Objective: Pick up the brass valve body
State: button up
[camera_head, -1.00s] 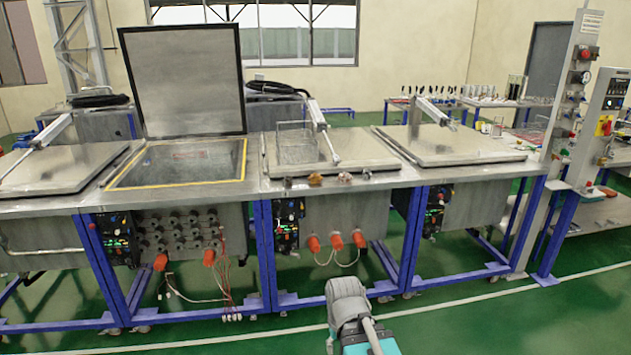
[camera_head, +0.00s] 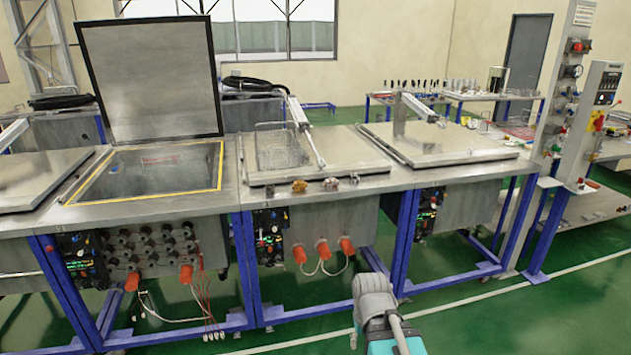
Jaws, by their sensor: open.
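A small brass-coloured part (camera_head: 299,186), which looks like the brass valve body, sits on the front ledge of the middle steel bench, just in front of its closed lid (camera_head: 350,160). Two other small parts, a greyish one (camera_head: 331,184) and a brownish one (camera_head: 354,178), sit to its right in a row. They are too small to make out in detail. Part of my arm shows at the bottom, over the floor and well short of the bench. My gripper's fingers do not show.
A wire basket (camera_head: 283,151) stands on the middle lid behind the parts. To the left, a tank's lid (camera_head: 150,80) stands raised. Orange plugs and cables (camera_head: 323,250) stick out from the bench front. A control post (camera_head: 565,110) stands at right. Green floor (camera_head: 480,325) is clear in front.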

aim_at(298, 184)
jog(key=z, duration=0.2)
jog(key=i, duration=1.45)
jog(key=u, duration=0.55)
jog(key=i, duration=0.35)
jog(key=u, duration=0.4)
jog(key=k, duration=0.95)
jog(key=u, duration=0.1)
jog(key=i, duration=0.25)
jog(key=u, duration=0.05)
